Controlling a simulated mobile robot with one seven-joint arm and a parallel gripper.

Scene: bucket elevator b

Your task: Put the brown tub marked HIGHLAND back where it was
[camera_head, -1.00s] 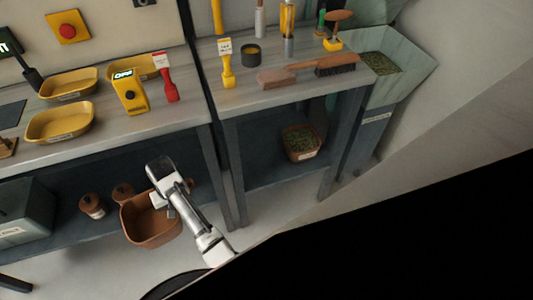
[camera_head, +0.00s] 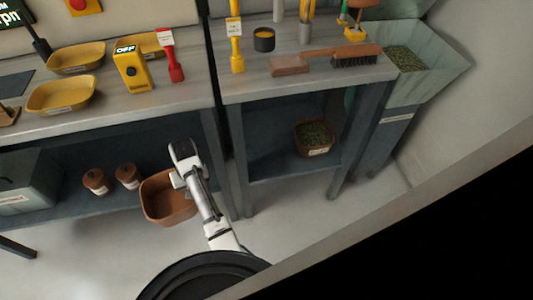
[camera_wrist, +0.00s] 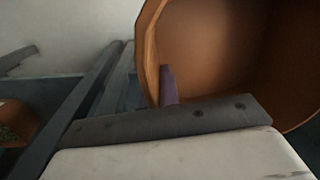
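An empty brown tub (camera_head: 163,208) is held by its right rim, in front of the lower shelf of the left bench in the head view. No HIGHLAND mark is readable on it. My gripper (camera_head: 180,182) is shut on the tub's wall. In the wrist view the open inside of the tub (camera_wrist: 225,50) fills the upper right, with a finger (camera_wrist: 168,85) against its wall. A second brown tub (camera_head: 314,138), filled with green material, stands on the lower shelf of the right bench; its pale label is too small to read.
Two brown lidded jars (camera_head: 95,182) stand on the left lower shelf (camera_head: 70,214), beside a grey-green box (camera_head: 22,190). A table leg (camera_head: 240,195) stands right of my gripper. The right lower shelf (camera_head: 270,165) has bare room left of the filled tub.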

